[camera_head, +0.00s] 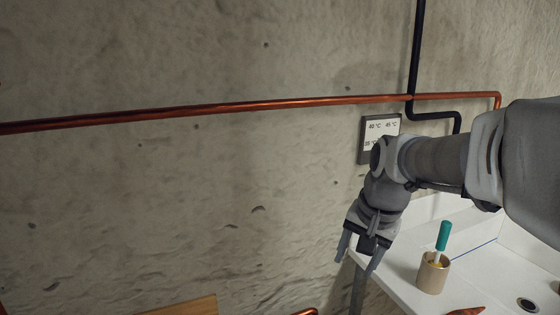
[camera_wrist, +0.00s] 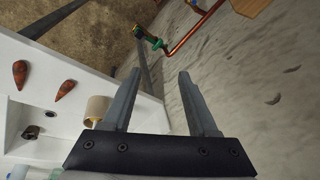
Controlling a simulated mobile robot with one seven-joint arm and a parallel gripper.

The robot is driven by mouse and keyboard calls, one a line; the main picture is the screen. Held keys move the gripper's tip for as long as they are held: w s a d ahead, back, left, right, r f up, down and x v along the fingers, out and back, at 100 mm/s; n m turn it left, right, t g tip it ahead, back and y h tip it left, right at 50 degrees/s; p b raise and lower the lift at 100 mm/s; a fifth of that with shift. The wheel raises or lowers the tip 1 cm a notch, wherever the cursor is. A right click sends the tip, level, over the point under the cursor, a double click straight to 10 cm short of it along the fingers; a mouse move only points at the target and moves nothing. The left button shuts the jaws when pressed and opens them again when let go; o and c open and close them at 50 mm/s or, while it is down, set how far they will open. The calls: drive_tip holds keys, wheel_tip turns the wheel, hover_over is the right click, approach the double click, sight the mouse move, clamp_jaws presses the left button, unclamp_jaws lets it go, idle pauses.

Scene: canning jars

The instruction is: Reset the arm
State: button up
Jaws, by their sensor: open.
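My gripper (camera_head: 357,256) hangs from my grey arm on the right of the head view, pointing down, beside the left end of a white sink counter (camera_head: 398,284). In the wrist view my gripper (camera_wrist: 154,95) shows two grey fingers spread wide with nothing between them. The wall and floor lie beyond the fingers. The arm is bent at the elbow and covers part of the wall and of the counter.
A tan cup (camera_head: 432,275) holding a green-handled tool (camera_head: 443,236) stands on the counter near my gripper. A copper pipe (camera_head: 250,105) runs along the stone wall. A temperature sign (camera_head: 379,128) is partly behind my arm. Two carrot-like orange things (camera_wrist: 65,89) show in the wrist view.

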drive_tip(key=s+r+n+t+p, duration=0.1)
drive_tip(key=s+r+n+p, duration=0.1)
drive_tip(key=s, duration=0.6)
drive_tip(key=s+r+n+t+h+p, duration=0.1)
drive_tip(key=s+r+n+p, duration=0.1)
drive_tip(key=s, duration=0.7)
drive_tip(key=shift+r+n+t, duration=0.3)
drive_tip(key=shift+r+n, duration=0.5)
drive_tip(key=shift+n, duration=0.4)
drive_tip(key=shift+c, duration=0.7)
drive_tip(key=shift+a, duration=0.15)
